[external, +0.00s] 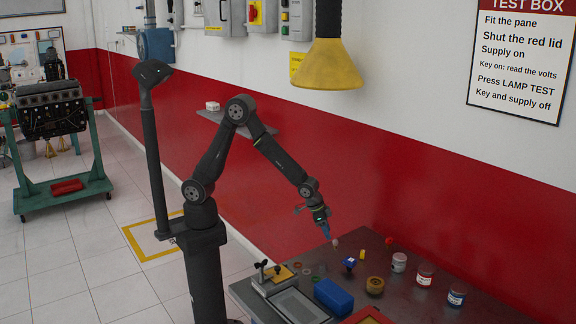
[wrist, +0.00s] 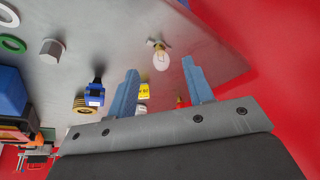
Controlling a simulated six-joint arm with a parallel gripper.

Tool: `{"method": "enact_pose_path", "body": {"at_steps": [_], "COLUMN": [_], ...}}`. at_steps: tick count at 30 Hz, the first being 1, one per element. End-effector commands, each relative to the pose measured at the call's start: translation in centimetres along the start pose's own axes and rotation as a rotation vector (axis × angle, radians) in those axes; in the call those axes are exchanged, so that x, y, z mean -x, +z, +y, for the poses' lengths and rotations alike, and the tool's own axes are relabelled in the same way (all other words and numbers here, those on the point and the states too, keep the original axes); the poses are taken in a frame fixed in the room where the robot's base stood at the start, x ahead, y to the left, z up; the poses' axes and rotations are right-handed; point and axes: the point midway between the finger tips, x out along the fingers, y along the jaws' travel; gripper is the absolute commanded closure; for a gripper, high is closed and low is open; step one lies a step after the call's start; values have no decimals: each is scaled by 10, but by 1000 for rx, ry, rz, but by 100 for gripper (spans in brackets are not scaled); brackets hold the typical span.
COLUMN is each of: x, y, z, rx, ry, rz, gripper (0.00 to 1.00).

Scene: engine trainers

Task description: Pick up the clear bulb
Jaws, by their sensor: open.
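The clear bulb (wrist: 161,58) lies on the grey metal bench, with its glass toward my gripper and its metal base pointing away. My gripper (wrist: 160,67) is open, with its two blue fingers on either side of the line to the bulb. The bulb shows between and just past the fingertips, and nothing is held. In the external view my gripper (external: 327,233) points down over the back of the bench, and the small pale bulb (external: 335,242) shows right by its tips. I cannot tell how much height is left between them.
A blue connector (external: 349,264), a small yellow piece (external: 362,254) and a brass ring (external: 375,285) lie near the bulb. Several labelled pots (external: 425,276) stand to the right. A blue box (external: 333,296) sits in front. The red wall (wrist: 280,100) is close behind the bench.

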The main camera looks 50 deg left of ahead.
Motion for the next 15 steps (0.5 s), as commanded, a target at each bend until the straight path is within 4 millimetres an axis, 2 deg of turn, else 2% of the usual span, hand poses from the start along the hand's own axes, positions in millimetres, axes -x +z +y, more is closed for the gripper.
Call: {"method": "enact_pose_path", "body": {"at_steps": [3,10,15], "x": [-12,-25,-48], "y": [0,-2,-5], "z": [0,0,2], "rx": [0,0,0], "ry": [-1,0,-1], "rz": [-1,0,-2], "gripper": [53,53,53]}}
